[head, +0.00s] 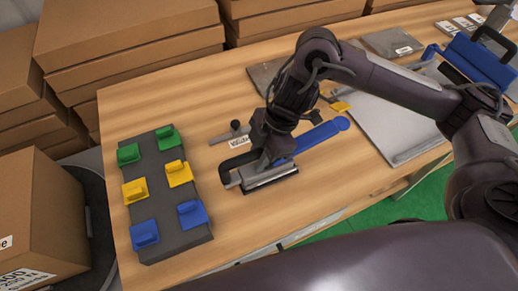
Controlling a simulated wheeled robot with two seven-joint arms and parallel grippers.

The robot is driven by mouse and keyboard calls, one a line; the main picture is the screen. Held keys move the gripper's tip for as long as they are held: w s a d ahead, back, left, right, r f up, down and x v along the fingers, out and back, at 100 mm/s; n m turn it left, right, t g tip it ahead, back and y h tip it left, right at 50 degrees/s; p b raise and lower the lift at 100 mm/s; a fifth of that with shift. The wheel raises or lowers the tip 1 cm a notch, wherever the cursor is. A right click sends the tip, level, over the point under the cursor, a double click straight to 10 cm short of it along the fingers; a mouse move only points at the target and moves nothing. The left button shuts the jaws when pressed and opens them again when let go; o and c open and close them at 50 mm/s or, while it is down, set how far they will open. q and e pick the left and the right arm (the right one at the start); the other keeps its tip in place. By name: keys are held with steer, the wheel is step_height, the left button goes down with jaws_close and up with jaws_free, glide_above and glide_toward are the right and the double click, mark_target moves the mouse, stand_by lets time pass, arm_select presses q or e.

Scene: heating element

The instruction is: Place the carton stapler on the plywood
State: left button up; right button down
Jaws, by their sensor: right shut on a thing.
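The tool that looks like the carton stapler, with a blue handle (325,131) and a grey metal body (268,179), is at the middle of the wooden table. My right gripper (262,158) reaches down from the upper right and is shut on it, partly hiding it. I cannot tell if the stapler touches the tabletop or is just above it. No board is clearly recognisable as the plywood; the light wood-grain tabletop (170,100) is under the stapler. My left gripper is not in view.
A dark board (160,207) with green, yellow and blue blocks lies to the left. A small labelled tool (232,136) lies just behind the gripper. Grey panels (395,122) and a blue case (478,62) are at the right. Cardboard stacks (125,30) stand behind the table.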

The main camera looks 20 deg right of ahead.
steer(key=shift+f+b, duration=0.3)
steer(key=shift+f, duration=1.2)
steer(key=shift+f, duration=0.15)
steer(key=c, duration=1.2)
jaws_free()
steer(key=shift+s, duration=0.1)
steer(key=shift+c, duration=0.2)
steer(key=p+v, duration=0.2)
steer(key=v, duration=1)
steer(key=shift+s, duration=0.1)
